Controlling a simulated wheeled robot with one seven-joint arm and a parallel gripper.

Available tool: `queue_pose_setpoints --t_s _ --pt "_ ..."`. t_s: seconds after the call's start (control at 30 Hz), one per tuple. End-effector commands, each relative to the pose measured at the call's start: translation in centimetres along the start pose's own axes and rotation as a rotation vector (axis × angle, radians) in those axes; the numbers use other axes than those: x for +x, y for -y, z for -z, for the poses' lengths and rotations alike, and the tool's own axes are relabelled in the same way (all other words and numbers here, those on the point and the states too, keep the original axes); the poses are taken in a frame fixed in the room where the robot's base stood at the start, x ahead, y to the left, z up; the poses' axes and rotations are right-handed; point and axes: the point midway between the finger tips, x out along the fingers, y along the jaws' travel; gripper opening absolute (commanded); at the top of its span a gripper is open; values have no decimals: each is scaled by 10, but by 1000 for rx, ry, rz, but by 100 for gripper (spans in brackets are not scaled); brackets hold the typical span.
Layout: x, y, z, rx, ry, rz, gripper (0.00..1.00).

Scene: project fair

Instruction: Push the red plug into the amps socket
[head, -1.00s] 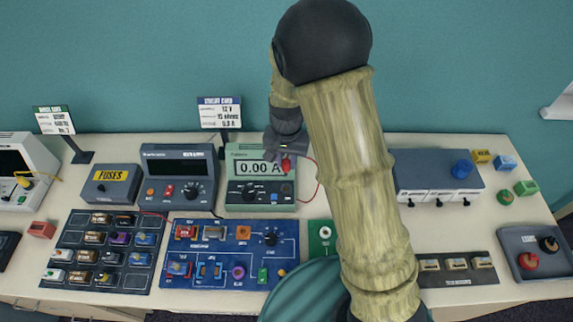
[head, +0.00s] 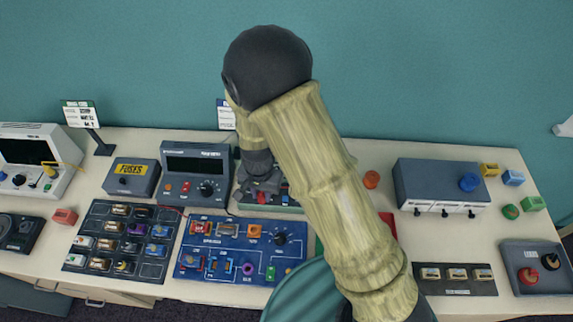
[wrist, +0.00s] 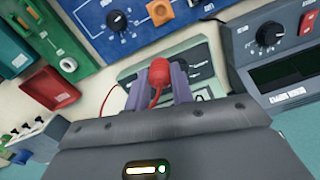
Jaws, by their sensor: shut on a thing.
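The red plug (wrist: 159,74) is between the two grey fingers of my gripper (wrist: 157,82) in the wrist view. The gripper is shut on it, and a red lead hangs from the plug. Below is the pale green meter (wrist: 203,82); its front shows only in part. In the head view my gripper (head: 264,184) is over the meter (head: 285,208), hiding its display and most of its face. The amps socket is hidden, so I cannot tell whether the plug touches it.
A dark grey power supply (head: 196,165) stands close left of the meter. The blue circuit board (head: 213,268) lies in front. A grey box with a blue knob (head: 427,180) stands to the right. My arm covers the bench right of the meter.

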Motion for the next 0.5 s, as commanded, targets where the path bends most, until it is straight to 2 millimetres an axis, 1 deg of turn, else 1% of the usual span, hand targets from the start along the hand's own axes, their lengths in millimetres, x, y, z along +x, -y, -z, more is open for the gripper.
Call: queue_pose_setpoints --t_s 0.03,0.1,0.2,0.3,0.5 --pt "-3 6 -18 -6 2 -8 0" --pt "2 12 -35 -2 -3 -13 0" --pt "8 16 -50 2 -10 -17 0" --pt "11 17 -56 6 -13 -18 0" --pt "12 17 -55 7 -14 -17 0"
